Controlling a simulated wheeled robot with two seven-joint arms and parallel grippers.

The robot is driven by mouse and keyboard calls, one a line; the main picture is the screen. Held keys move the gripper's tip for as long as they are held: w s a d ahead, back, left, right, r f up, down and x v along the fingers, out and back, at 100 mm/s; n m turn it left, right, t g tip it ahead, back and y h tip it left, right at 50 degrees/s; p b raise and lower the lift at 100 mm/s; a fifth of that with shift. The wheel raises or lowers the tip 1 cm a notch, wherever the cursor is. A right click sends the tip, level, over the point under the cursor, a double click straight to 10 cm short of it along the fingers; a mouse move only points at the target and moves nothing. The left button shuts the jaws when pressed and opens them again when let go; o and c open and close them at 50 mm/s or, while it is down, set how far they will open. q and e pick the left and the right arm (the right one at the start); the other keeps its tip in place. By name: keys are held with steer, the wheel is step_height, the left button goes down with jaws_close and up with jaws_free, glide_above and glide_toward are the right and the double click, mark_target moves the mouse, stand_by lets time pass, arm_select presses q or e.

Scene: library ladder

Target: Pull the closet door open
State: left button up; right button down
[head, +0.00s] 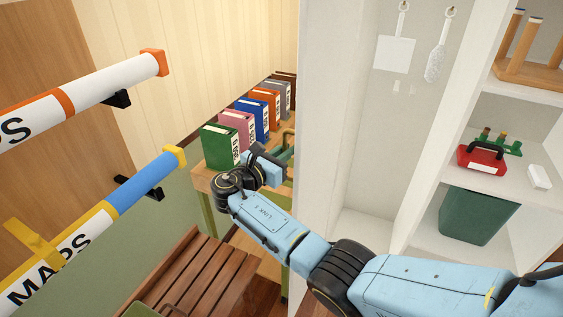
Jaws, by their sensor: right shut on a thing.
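The closet (458,187) is white and stands open on the right, with its inside in view. A tall white panel (322,110) at its left looks like the closet door swung out. My right arm reaches across the front of the closet from the lower right. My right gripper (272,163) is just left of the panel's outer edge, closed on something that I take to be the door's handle. The handle itself is hidden. My left gripper is not in view.
Inside the closet hang a white dustpan (394,54) and brush (436,60). A red toolbox (482,159) and green bin (478,215) are at right. Binders (221,147) stand behind my gripper. Map tubes (75,100) jut from the left above a wooden slatted seat (195,270).

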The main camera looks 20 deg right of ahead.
steer(key=shift+w+a+r, duration=0.1)
steer(key=shift+w+a, duration=0.15)
steer(key=shift+w, duration=0.4)
steer(key=c, duration=1.8)
jaws_free()
steer(key=b+v, duration=0.1)
steer(key=v, duration=1.2)
steer(key=shift+s+a, duration=0.1)
steer(key=shift+s, duration=0.05)
